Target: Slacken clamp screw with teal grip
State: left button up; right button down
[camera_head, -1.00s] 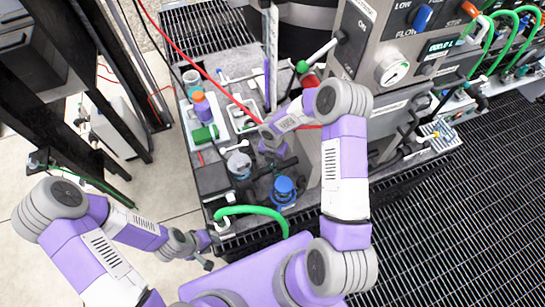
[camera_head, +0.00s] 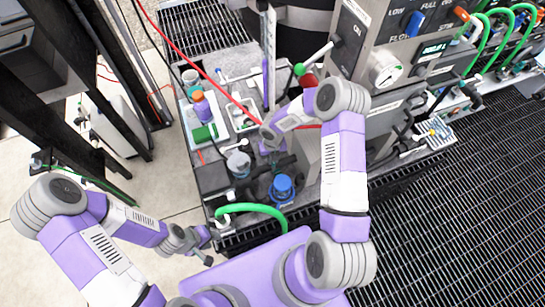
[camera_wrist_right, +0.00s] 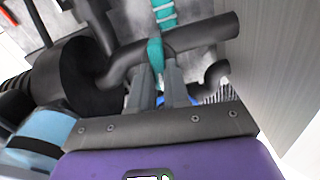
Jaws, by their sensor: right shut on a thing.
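The teal grip (camera_wrist_right: 156,53) of the clamp screw shows in the right wrist view, at a dark bent pipe. My right gripper (camera_wrist_right: 157,68) is shut on the teal grip, with one finger on each side of it. A banded teal piece (camera_wrist_right: 164,12) shows farther off, at the top of that view. In the head view my right gripper (camera_head: 274,160) is low among the dark pipework beside the grey cabinet, and the grip is too small to make out there. My left gripper (camera_head: 208,247) is open and empty near the bench's front left corner.
A blue-capped fitting (camera_head: 281,188) and a green hose (camera_head: 252,208) lie near the bench front. A purple bottle with an orange cap (camera_head: 202,107) stands in a tray at left. The grey control cabinet (camera_head: 380,68) closes off the right side. Open grating floor (camera_head: 450,215) lies beyond.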

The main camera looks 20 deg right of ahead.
dwell(0.3)
jog(key=c, duration=1.1)
grip_release()
notch_tip(320, 180, up, 8)
jog(key=shift+f+p, duration=0.15)
jog(key=shift+p, duration=0.35)
